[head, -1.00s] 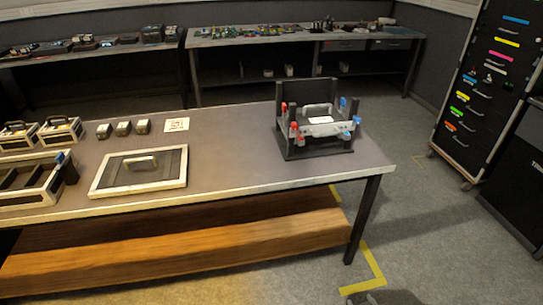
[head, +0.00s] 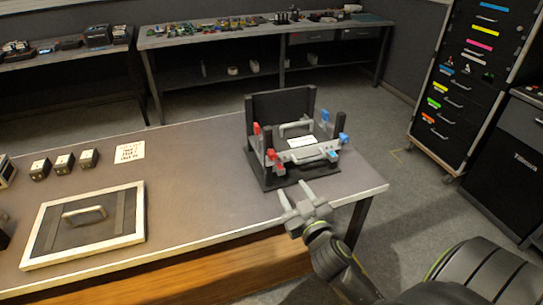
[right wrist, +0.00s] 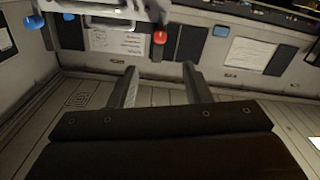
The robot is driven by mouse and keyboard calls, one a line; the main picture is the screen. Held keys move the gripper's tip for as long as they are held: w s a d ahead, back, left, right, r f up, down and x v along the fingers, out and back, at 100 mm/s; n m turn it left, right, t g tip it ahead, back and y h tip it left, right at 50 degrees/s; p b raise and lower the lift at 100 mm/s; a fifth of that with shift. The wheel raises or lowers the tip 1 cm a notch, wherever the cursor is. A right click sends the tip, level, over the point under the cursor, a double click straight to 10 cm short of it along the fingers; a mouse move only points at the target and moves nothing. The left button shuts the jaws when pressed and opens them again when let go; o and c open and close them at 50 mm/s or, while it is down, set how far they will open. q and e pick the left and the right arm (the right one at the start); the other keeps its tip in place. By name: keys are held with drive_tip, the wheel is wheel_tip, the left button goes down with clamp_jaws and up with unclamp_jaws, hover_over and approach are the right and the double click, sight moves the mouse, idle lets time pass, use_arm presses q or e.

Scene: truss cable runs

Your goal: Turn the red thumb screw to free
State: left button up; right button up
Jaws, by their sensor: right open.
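A dark fixture (head: 283,95) with upright posts and a light grey handled part stands on the table's right end. Red knobs (head: 271,154) sit on its left side and blue knobs (head: 343,138) on its right; I cannot tell which red one is the thumb screw. My right gripper (head: 295,192) is open and empty at the table's front edge, in front of the fixture and apart from it. In the right wrist view, a red knob (right wrist: 160,37) shows beyond and between the open fingers (right wrist: 160,84). My left gripper is not in view.
A framed panel with a handle (head: 88,213) lies at the table's left, with small blocks (head: 63,164) and a printed card (head: 130,152) behind it. The tabletop between panel and fixture is clear. A drawer cabinet (head: 470,75) stands apart at right.

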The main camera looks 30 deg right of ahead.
sight(274, 158)
drive_tip(key=p+x, duration=0.1)
drive_tip(key=x, duration=1.3)
drive_tip(key=shift+w+p, duration=0.3)
drive_tip(key=shift+w, duration=0.05)
clamp_jaws()
